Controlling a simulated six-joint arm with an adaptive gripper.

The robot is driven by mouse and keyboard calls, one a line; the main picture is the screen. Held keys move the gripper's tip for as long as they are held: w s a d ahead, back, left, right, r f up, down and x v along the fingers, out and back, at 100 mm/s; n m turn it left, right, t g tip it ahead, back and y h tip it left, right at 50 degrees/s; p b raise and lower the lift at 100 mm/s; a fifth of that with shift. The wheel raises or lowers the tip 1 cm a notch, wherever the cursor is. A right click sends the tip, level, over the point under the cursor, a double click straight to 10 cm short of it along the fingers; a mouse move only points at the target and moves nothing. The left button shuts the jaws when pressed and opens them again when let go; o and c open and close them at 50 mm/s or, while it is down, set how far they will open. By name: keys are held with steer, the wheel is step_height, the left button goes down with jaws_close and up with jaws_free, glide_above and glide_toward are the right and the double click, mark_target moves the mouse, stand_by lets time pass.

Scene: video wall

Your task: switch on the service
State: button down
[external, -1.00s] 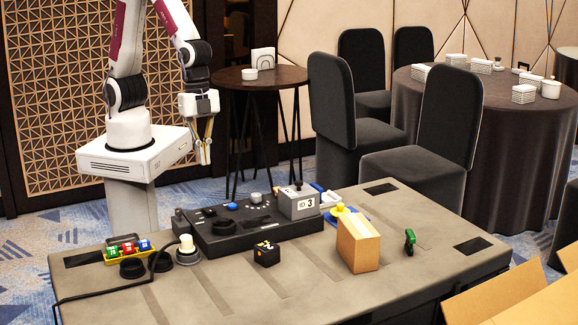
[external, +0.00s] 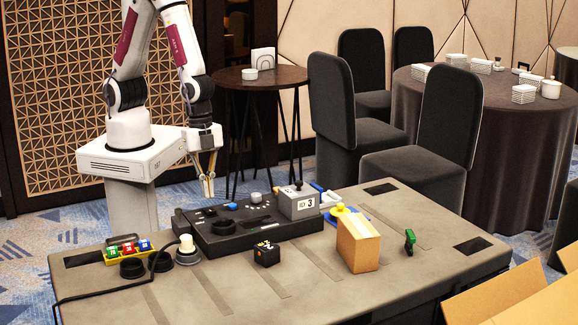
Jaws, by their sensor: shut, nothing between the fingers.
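A black control panel (external: 235,235) lies on the grey table. It carries a blue button (external: 232,206), a grey knob (external: 256,198) and several small controls too small to tell apart. A grey box marked 3 (external: 299,203) stands at its right end. Which control belongs to the service, and whether it is on, I cannot tell. My gripper (external: 208,193) points down, shut and empty, behind and above the panel's back left part. It appears apart from the panel.
On the table (external: 330,295) stand a cardboard box (external: 358,247), a black cube (external: 266,254), a green piece (external: 410,241), a white-topped knob (external: 187,247) with a black cable, and a yellow tray (external: 128,250) of coloured blocks at left. The front middle is clear.

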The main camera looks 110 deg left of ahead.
mark_target(211, 211)
steer(key=shift+w+d+f, duration=0.15)
steer(key=shift+f, duration=1.5)
steer(key=shift+d+f, duration=0.25)
steer(key=shift+w+f+g+y, duration=0.15)
steer(key=shift+f+g+y, duration=0.1)
steer(key=shift+g+y, duration=0.15)
steer(key=shift+w+d+f, duration=0.15)
steer(key=shift+w+f, duration=0.05)
steer(key=shift+w, duration=0.05)
